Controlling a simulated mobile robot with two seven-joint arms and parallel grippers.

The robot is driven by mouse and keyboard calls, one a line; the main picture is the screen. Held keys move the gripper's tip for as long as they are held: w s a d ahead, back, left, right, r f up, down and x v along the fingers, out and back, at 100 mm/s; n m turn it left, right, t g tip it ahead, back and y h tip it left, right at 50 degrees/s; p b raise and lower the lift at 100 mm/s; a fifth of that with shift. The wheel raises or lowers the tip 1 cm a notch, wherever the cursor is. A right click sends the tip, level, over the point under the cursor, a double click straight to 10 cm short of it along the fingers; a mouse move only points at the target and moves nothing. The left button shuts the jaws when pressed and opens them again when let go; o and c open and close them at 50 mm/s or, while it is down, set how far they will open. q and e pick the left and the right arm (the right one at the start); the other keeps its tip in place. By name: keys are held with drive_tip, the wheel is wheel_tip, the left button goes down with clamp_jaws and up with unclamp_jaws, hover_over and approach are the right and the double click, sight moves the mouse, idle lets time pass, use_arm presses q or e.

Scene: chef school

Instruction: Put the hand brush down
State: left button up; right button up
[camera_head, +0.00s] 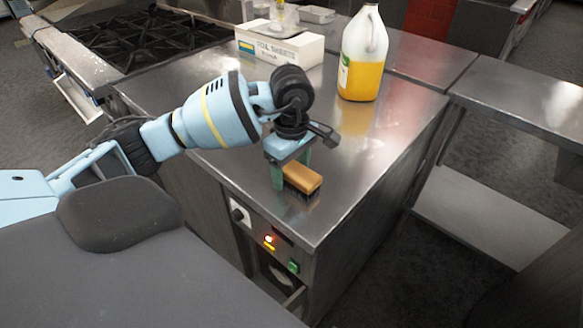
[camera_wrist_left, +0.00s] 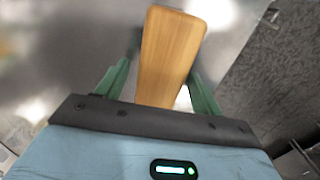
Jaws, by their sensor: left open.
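The hand brush (camera_head: 303,178) has a light wooden back and dark bristles below. It stands bristles down on the steel counter (camera_head: 345,150), near its front edge. My left gripper (camera_head: 292,176) reaches down over the brush from above. In the left wrist view the wooden back (camera_wrist_left: 172,50) lies between the two green fingers of the gripper (camera_wrist_left: 163,90), with a gap visible on the right side. The gripper is open around the brush. Part of the brush is hidden behind the gripper in the head view. My right gripper is not in view.
A jug of yellow liquid (camera_head: 362,70) and a foil sheets box (camera_head: 280,48) stand farther back on the counter. A gas stove (camera_head: 150,38) is at the back left. The counter is clear right of the brush. A lower steel shelf (camera_head: 480,215) is at right.

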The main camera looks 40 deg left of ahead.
sight(291, 168)
use_arm(q)
wheel_tip(291, 168, up, 12)
drive_tip(key=shift+r+p, duration=0.15)
drive_tip(key=shift+p, duration=0.25)
drive_tip(key=shift+s, duration=0.1)
idle(0.6)
